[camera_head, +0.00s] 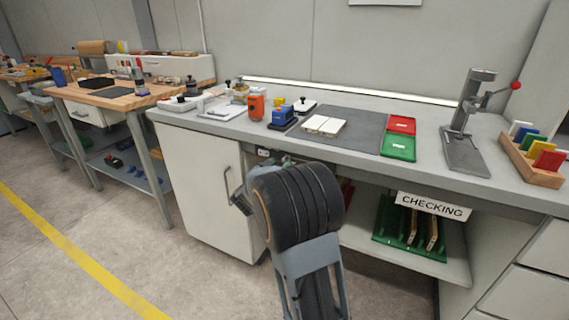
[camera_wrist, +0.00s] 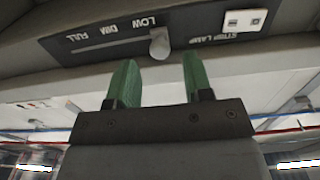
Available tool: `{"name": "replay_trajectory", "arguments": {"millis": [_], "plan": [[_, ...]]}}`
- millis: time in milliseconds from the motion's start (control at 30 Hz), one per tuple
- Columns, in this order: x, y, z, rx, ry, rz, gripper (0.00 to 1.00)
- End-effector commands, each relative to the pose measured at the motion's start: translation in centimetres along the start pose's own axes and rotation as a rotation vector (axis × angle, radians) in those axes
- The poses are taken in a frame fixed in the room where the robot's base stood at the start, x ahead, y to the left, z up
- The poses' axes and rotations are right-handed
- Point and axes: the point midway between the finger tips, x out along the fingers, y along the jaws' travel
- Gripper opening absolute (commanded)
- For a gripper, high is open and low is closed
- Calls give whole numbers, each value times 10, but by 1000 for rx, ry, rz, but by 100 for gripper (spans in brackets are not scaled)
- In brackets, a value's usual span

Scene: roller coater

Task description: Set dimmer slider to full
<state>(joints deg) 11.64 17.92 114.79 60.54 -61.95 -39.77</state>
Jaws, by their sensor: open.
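The dimmer slider's pale rounded knob (camera_wrist: 159,43) shows in the wrist view, on a dark panel (camera_wrist: 100,36) under the bench edge. The panel's lettering appears upside down: FULL at the left, DIM in the middle, LOW beside the knob. The knob stands at the LOW end of its track. My gripper (camera_wrist: 160,60) is open, with two green fingers. In the picture the knob lies between and just beyond the fingertips; I see no contact. In the head view my arm hides most of the panel and the gripper's fingertips.
The grey bench top (camera_head: 440,165) overhangs a cabinet door (camera_head: 197,185) at the left and a lower shelf with a green rack (camera_head: 385,222) at the right. Open floor lies at the left.

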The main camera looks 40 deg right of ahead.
Motion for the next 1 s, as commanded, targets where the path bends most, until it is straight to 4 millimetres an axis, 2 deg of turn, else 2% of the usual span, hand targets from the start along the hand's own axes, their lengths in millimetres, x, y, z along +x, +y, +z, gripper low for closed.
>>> {"name": "replay_trajectory", "arguments": {"millis": [100,300,733,767,1000], "plan": [[19,1,1,-1,1,2,46],[37,0,1,0,0,0,46],[44,0,0,0,0,-1,46],[44,0,0,0,0,-1,45],[44,0,0,0,0,-1,22]]}}
